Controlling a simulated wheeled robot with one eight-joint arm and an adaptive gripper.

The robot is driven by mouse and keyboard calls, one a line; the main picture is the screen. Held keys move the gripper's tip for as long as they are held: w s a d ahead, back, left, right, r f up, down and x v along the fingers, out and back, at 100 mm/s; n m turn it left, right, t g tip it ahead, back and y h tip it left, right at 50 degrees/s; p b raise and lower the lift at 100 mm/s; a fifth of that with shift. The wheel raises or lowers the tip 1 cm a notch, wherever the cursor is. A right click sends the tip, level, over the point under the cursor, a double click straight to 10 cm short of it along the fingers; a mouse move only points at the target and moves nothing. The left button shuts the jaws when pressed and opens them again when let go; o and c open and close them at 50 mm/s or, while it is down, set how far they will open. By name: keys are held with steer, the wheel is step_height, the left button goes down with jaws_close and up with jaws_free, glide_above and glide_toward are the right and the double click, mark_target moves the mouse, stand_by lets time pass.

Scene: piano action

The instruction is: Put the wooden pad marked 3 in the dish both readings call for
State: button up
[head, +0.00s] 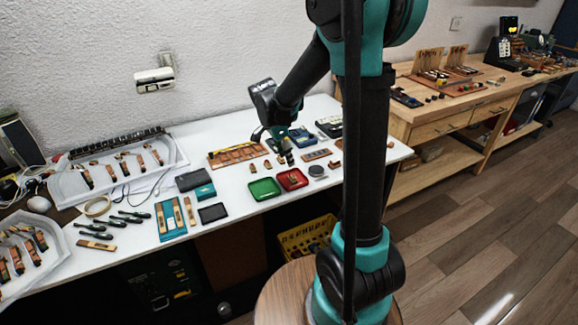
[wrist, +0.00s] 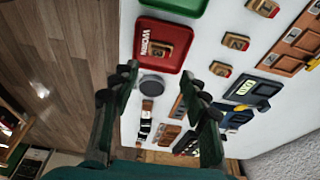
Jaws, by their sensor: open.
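A wooden pad (wrist: 156,42) lies in the red dish (wrist: 172,64), beside the white word WORN; its mark is not clear. The green dish (wrist: 180,4) is next to it, only partly in the wrist view. Three other pads lie on the white table: one that seems marked 2 (wrist: 235,41), one with an unclear mark (wrist: 221,69), and one at the top edge (wrist: 262,7). I cannot tell which is marked 3. My gripper (wrist: 160,77) is open and empty, its fingers apart below the red dish. In the head view it hangs behind the red dish (head: 292,179) and green dish (head: 264,188).
A dark round puck (wrist: 152,86) is close to the red dish. A meter with a lit display (wrist: 243,88) lies to the right; its reading is unclear. A brown wooden strip (head: 238,154) lies behind the pads. Tools and trays fill the table's left; a wooden bench (head: 470,110) stands right.

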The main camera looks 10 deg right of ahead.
steer(key=s+d+f+n+t+y, duration=0.1)
steer(key=s+d+f+n, duration=0.1)
steer(key=s+n, duration=0.5)
steer(key=s+d+f+n+t+y, duration=0.1)
steer(key=s+d+n, duration=0.3)
steer(key=s, duration=1)
steer(key=f+n+t, duration=0.1)
steer(key=n, duration=0.2)
steer(key=shift+d+f+y, duration=0.15)
steer(key=shift+d+y, duration=0.2)
steer(key=shift+y, duration=0.05)
